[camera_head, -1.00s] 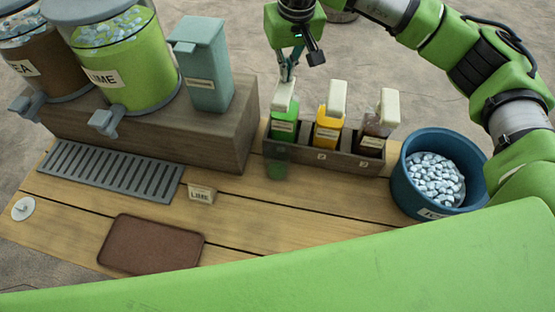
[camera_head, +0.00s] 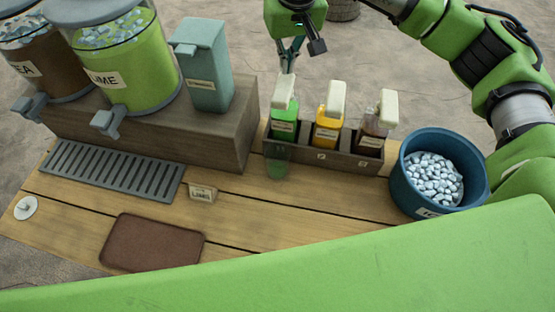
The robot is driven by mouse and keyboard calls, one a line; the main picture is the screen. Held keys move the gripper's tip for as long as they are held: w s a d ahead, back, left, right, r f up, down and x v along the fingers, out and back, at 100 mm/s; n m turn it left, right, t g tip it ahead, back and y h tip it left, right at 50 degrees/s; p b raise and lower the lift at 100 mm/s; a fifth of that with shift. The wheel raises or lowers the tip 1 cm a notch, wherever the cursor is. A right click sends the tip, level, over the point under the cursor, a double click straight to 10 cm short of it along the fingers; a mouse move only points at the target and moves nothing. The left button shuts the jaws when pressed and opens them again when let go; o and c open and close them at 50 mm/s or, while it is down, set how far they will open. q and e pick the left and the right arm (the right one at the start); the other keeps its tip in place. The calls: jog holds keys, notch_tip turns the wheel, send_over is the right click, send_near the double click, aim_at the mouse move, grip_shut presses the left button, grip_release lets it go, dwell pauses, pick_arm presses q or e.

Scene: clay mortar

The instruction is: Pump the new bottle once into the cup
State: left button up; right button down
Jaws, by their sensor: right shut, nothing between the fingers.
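A green pump bottle (camera_head: 284,125) with a white pump head (camera_head: 284,90) stands upright in the left slot of a dark wooden rack. A clear cup (camera_head: 277,160) stands in front of it, under the spout side, with green liquid low inside. My right gripper (camera_head: 289,70) is shut and empty, its fingertips just above or behind the white pump head. I cannot tell whether they touch it. A yellow bottle (camera_head: 327,132) and a dark brown bottle (camera_head: 373,137), both with white pump heads, stand to the right. My left gripper is not in view.
A blue ice bucket (camera_head: 408,185) stands right of the rack (camera_head: 346,158). Two drink dispensers and a teal container (camera_head: 208,80) stand on a wooden riser at the left. A grey drip grate (camera_head: 105,172) and brown mat (camera_head: 152,243) lie in front.

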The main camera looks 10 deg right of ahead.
notch_tip(320, 180, up, 6)
jog(key=p, duration=0.2)
jog(key=shift+p, duration=0.4)
jog(key=shift+s+f, duration=0.1)
dwell(0.4)
